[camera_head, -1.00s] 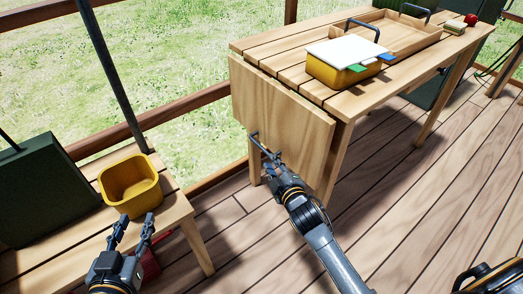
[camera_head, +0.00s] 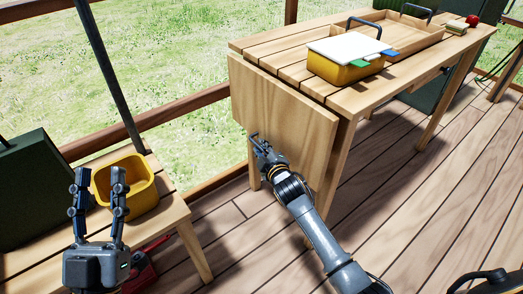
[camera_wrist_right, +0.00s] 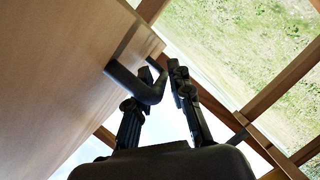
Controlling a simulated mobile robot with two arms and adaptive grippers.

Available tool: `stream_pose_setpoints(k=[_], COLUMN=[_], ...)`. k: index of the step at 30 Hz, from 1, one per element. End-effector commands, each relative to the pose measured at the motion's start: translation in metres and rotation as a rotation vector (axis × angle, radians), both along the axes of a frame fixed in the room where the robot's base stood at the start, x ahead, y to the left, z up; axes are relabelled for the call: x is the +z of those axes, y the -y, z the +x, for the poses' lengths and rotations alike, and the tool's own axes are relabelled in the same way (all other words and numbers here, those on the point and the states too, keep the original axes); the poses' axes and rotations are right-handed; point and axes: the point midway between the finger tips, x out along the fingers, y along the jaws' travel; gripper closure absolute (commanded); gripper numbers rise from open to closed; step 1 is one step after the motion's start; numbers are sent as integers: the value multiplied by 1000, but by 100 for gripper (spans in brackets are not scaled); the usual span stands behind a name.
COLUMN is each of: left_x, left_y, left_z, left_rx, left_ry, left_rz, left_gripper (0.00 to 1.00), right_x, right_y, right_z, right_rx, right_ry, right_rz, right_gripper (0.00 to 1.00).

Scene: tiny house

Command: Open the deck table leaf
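The deck table (camera_head: 350,100) is a slatted wooden table. Its wooden leaf (camera_head: 285,110) hangs down at the near left end and fills the left of the right wrist view (camera_wrist_right: 60,80). A dark bar handle (camera_wrist_right: 135,84) sticks out from the leaf near its edge. My right gripper (camera_head: 258,142) is at the lower left of the leaf. In the right wrist view its fingers (camera_wrist_right: 165,72) are apart, with part of the handle between or just in front of them; contact is unclear. My left gripper (camera_head: 100,178) is open and empty, fingers up, away from the table.
A yellow bin (camera_head: 140,185) stands on a low wooden bench (camera_head: 185,215) behind my left gripper, beside a dark green box (camera_head: 30,190). On the table are a yellow container (camera_head: 340,72) with a white lid and a wooden tray (camera_head: 415,45).

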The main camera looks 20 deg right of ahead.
Motion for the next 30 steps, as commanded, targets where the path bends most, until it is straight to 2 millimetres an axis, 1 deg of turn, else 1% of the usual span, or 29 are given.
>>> stream_pose_setpoints(k=[9,10,11,12,13,25,26,30], left_x=[2,2,2,2,2,1,0,-14], left_y=[0,0,0,0,0,0,0,1], left_z=[-2,-1,-1,-1,-1,0,1,11], left_rx=[-1,-1,-1,-1,-1,0,0,6], left_ry=[13,13,13,13,12,1,-8,-107], left_rz=[-4,-4,-4,-4,-4,0,2,30], left_gripper=[60,60,60,60,60,60,60,60], right_x=[-1,-1,-1,-1,-1,0,0,2], right_y=[0,0,0,0,0,-1,-1,-4], right_z=[1,1,1,1,1,1,1,-1], right_rx=[1,1,1,1,1,0,0,0], right_ry=[-1,-1,-1,-1,-1,-3,-3,-9], right_rz=[0,0,0,0,0,3,5,18], right_gripper=[79,84,90,98,100,100,100,100])
